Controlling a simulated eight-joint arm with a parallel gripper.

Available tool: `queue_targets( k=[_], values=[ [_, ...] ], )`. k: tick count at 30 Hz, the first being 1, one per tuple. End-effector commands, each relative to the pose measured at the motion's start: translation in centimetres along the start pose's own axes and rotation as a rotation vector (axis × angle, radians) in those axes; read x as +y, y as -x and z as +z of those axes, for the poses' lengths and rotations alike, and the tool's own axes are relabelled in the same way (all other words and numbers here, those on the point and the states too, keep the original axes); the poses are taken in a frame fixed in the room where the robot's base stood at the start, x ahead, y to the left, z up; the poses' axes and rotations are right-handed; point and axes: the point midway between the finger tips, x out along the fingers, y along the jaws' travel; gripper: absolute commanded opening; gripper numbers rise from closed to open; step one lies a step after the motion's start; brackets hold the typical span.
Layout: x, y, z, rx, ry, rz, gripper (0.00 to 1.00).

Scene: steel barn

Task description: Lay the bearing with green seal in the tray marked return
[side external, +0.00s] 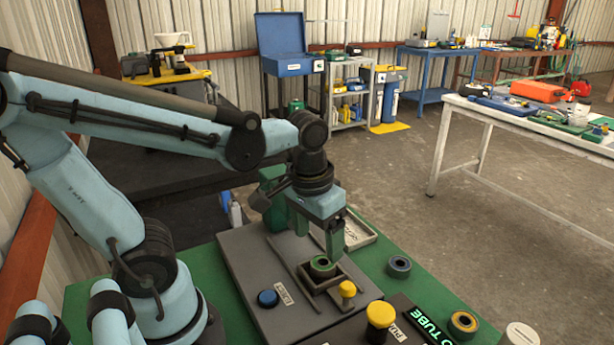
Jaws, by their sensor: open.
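The bearing with the green seal (322,268) is a dark ring with a green band, seated in a small square holder (336,283) on a grey plate. My gripper (320,246) points down just above and behind it, fingers apart. The right finger comes close to the bearing's far rim; I cannot tell whether it touches. Nothing is held. A shallow beige tray (369,236) lies behind and to the right, partly hidden by my gripper. A label shows inside it, but I cannot read it from here.
The grey plate (245,268) carries thin rails, a blue button (268,298) and a yellow knob (347,289). A bigger yellow knob (380,314) stands in front. A blue-grey ring (399,266) and a yellowish ring (463,324) lie on the green bench (430,290).

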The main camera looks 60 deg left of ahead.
Motion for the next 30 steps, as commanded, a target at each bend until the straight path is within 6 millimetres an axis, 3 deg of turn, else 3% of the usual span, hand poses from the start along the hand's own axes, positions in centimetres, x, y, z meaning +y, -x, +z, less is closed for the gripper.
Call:
queue_targets(
  k=[8, 21, 30],
  values=[
    [0.1, -1.1, -0.1, 0.000, 0.000, 0.000, 0.80],
    [0.4, -5.1, -0.5, 0.001, 0.000, 0.000, 0.80],
    [0.3, -5.6, -0.5, 0.001, 0.000, 0.000, 0.80]
  ],
)
